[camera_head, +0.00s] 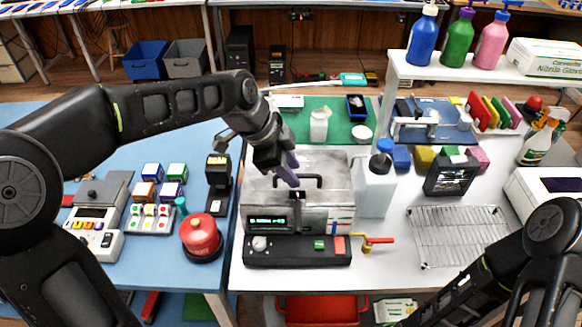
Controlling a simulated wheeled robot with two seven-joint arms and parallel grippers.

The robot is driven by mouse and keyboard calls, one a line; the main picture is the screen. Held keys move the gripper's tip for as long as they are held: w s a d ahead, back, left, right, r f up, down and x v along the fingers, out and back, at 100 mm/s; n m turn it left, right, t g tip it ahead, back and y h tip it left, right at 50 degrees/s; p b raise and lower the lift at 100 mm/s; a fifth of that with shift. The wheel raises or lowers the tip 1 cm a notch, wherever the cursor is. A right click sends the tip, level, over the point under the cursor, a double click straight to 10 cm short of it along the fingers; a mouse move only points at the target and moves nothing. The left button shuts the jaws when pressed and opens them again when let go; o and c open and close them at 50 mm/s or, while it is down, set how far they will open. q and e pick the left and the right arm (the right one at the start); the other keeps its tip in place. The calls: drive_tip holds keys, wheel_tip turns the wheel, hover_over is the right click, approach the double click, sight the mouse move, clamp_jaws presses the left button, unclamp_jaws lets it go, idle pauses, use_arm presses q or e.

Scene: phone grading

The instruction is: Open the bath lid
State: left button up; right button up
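The bath is a silver metal box (322,216) in the middle of the white table, with a green-lit display and a black control panel (290,252) at its front. Its flat metal lid (335,163) lies closed on top, with a dark bar handle (313,178) on it. My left gripper (289,172) points down over the lid, its purple-tipped fingers at the left end of the handle. I cannot tell whether they touch the handle or how far apart they are. My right arm comes in at the lower right and its gripper is out of the picture.
A red-handled valve (372,240) sticks out at the front right. A wire rack (458,234) lies further right. A red round canister (200,236) stands on the blue table at left.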

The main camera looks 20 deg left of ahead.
use_arm(q)
drive_tip(key=shift+c, duration=0.4)
clamp_jaws()
idle(0.9)
